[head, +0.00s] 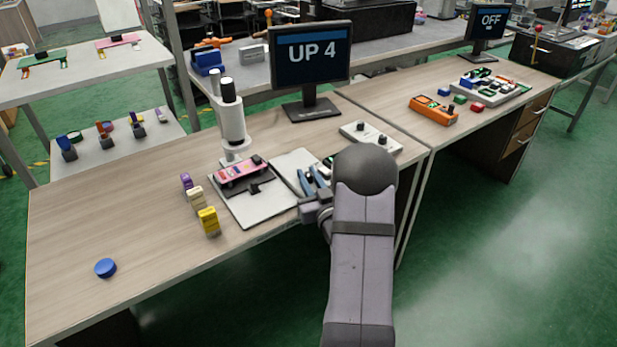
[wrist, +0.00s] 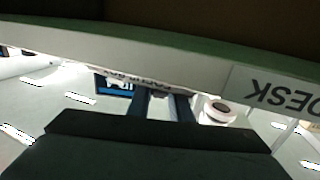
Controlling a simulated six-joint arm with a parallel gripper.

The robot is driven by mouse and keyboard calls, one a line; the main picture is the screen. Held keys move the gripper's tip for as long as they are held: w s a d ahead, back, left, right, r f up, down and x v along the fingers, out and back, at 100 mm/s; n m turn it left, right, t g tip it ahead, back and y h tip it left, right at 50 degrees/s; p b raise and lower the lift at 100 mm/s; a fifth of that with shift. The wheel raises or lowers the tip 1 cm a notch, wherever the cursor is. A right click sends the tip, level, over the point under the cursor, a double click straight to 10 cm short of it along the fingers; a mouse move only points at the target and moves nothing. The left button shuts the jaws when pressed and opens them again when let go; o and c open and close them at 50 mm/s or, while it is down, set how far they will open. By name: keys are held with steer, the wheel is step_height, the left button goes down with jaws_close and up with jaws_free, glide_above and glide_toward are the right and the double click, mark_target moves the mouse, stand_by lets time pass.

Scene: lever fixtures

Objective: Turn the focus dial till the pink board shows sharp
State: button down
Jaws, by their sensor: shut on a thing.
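The pink board (head: 241,172) lies on the dark stage of a white microscope (head: 231,118). The monitor (head: 312,58) behind it reads "UP 4" in large white letters. My gripper (head: 310,172) is low over the bench, right of the board, with its blue fingers pointing away from the front edge. The dial cannot be made out in the head view. Whether the board shows sharp cannot be told.
Purple, cream and yellow blocks (head: 208,221) stand left of the microscope base. The left bench top is mostly clear.

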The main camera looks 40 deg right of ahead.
steer(key=shift+f+m+h, duration=0.1)
steer(key=shift+m+h, duration=0.2)
steer(key=shift+h, duration=0.2)
steer(key=m+g+h+b, duration=0.1)
steer(key=m+h, duration=0.1)
steer(key=m+g+h+b, duration=0.1)
steer(key=h, duration=0.2)
steer(key=shift+w+a+m+g, duration=0.1)
steer(key=shift+a+m+g, duration=0.1)
steer(key=shift+m+g, duration=0.2)
steer(key=m+g+h, duration=0.3)
steer(key=shift+d+b, duration=0.1)
steer(key=shift+b, duration=0.3)
steer(key=shift+d+m+g+h, duration=0.1)
steer(key=shift+m+g+h, duration=0.95)
steer(key=shift+g, duration=0.55)
steer(key=c, duration=1.6)
jaws_free()
